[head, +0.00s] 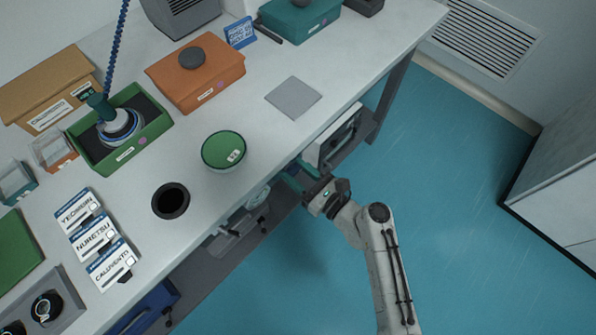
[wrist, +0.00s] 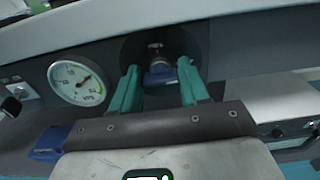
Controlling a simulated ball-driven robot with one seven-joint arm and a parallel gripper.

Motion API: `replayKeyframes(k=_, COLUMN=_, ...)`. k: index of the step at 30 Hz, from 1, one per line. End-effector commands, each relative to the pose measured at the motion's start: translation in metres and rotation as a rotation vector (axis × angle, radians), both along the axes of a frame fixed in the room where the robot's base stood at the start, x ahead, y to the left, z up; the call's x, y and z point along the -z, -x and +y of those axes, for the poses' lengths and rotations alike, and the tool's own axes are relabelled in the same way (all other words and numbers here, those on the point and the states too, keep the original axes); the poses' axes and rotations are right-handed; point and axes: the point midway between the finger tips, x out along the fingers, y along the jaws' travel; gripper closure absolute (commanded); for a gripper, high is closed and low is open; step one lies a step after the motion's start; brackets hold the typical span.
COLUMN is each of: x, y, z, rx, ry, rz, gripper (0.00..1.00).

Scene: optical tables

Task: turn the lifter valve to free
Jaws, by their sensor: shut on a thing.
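The lifter valve (wrist: 160,76) shows in the wrist view as a blue handle on a metal stem, set in a dark round recess in the grey panel under the table edge. My gripper (wrist: 159,68) has its two teal fingers on either side of the blue handle and is shut on it. In the head view my gripper (head: 296,177) reaches in beneath the front edge of the table, and the valve is hidden there. No valve marking is readable, so I cannot tell which setting the handle points to.
A round pressure gauge (wrist: 78,82) sits left of the valve, also seen in the head view (head: 258,195). A blue part (wrist: 48,144) is at lower left. The tabletop (head: 330,75) overhangs the panel. A white-fronted unit (head: 333,139) hangs just right. The floor (head: 450,200) is clear.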

Motion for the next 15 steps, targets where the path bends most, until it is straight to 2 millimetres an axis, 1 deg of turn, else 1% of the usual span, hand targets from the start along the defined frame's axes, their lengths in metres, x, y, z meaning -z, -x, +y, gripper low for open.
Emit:
replayKeyframes(k=1, x=0.0000, y=0.0001, z=-0.0001, rx=0.000, ry=0.000, rz=0.000, gripper=0.72)
replayKeyframes(k=5, x=0.0001, y=0.0001, z=-0.0002, rx=0.000, ry=0.000, rz=0.000, gripper=0.84)
replayKeyframes(k=6, x=0.0001, y=0.0001, z=-0.0002, rx=0.000, ry=0.000, rz=0.000, gripper=0.86)
replayKeyframes(k=15, x=0.0016, y=0.0004, z=0.0001, rx=0.000, ry=0.030, rz=-0.036, gripper=0.86)
